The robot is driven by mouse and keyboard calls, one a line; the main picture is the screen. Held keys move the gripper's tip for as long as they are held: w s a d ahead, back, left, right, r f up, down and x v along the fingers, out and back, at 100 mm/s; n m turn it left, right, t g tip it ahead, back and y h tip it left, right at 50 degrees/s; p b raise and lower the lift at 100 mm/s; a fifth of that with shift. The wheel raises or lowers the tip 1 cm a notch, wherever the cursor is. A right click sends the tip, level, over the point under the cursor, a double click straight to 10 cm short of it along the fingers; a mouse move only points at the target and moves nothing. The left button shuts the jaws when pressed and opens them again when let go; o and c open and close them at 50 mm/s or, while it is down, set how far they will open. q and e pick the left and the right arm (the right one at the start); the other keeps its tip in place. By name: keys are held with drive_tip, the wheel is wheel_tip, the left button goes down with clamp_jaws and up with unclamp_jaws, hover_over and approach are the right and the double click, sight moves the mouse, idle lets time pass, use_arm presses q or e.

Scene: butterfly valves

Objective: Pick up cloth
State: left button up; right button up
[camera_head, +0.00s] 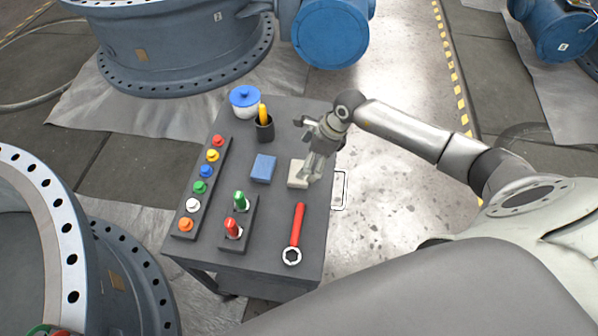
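A beige folded cloth (296,174) lies on the dark grey cart top (279,216), right of centre. A blue folded cloth or pad (263,168) lies just left of it; I cannot tell which material it is. My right gripper (309,176) reaches in from the right and points down at the right side of the beige cloth, covering part of it. Its fingertips overlap the cloth's edge in this view. I cannot tell whether they touch it or how far apart they are. My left gripper is not in view.
A white pot with a blue lid (244,101) and a dark cup with a yellow-handled item (264,129) stand at the back. A strip of several coloured knobs (205,171) runs along the left.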

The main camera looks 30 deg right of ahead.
drive_tip(key=x, duration=0.2)
drive_tip(key=p+x, duration=0.1)
drive_tip(key=x, duration=0.1)
drive_tip(key=shift+s+a+f, duration=0.1)
drive_tip(key=shift+s+a, duration=0.1)
drive_tip(key=shift+s, duration=0.1)
drive_tip(key=shift+w+a+f, duration=0.15)
drive_tip(key=shift+f, duration=0.45)
drive_tip(key=shift+c, duration=0.4)
drive_tip(key=c, duration=0.9)
